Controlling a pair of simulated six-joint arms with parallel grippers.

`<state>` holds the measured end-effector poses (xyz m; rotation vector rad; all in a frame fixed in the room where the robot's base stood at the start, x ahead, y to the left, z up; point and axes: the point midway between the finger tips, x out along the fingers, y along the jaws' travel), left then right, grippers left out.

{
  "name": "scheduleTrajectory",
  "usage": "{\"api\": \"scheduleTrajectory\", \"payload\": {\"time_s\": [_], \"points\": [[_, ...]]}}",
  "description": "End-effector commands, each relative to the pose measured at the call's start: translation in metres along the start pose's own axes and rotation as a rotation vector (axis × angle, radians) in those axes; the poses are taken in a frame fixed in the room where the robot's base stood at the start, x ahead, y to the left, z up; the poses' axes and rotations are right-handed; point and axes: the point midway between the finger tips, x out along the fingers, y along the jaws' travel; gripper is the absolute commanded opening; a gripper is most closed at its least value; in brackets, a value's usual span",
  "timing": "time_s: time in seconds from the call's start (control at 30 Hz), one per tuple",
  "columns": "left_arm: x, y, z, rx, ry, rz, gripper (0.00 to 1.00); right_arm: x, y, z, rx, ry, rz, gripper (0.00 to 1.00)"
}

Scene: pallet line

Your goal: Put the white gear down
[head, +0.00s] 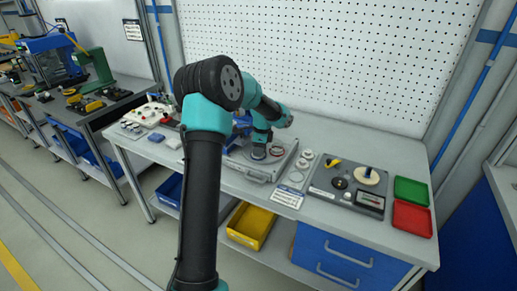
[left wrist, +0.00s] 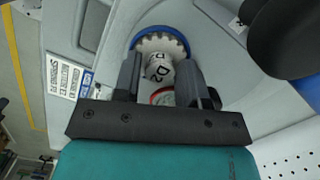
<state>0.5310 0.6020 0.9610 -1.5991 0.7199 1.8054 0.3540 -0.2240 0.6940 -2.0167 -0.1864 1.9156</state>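The white gear (left wrist: 158,42) shows in the left wrist view, with teeth along its far rim and the marking D2 on its middle part. A blue ring (left wrist: 148,30) curves around or beneath its far edge; I cannot tell whether they touch. My left gripper (left wrist: 164,80) has one finger on each side of the gear's middle part, which nearly fills the gap, so it looks shut on it. In the head view my left gripper (head: 260,151) is low over the grey case on the bench, and the gear is too small to make out. My right gripper is not seen.
The bench has a grey case (head: 252,174) under the gripper. To its right are a dark panel (head: 324,181) with small parts, a green tray (head: 411,190) and a red tray (head: 412,218). A yellow bin (head: 251,225) sits below. A white pegboard (head: 330,60) stands behind.

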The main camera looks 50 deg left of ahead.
Motion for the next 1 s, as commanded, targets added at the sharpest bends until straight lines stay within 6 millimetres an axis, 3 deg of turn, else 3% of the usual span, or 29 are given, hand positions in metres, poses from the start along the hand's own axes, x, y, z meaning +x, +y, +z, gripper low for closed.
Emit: {"api": "scheduleTrajectory", "payload": {"time_s": [0.27, 0.8, 1.0], "points": [[-0.011, 0.000, 0.000, 0.000, 0.000, -0.002, 0.39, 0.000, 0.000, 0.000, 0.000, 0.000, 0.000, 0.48], [-0.103, 0.000, 0.000, 0.000, 0.001, -0.002, 0.39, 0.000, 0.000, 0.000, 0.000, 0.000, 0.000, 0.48], [-0.121, 0.000, 0.000, 0.000, 0.001, -0.001, 0.39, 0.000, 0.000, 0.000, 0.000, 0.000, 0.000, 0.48]]}}
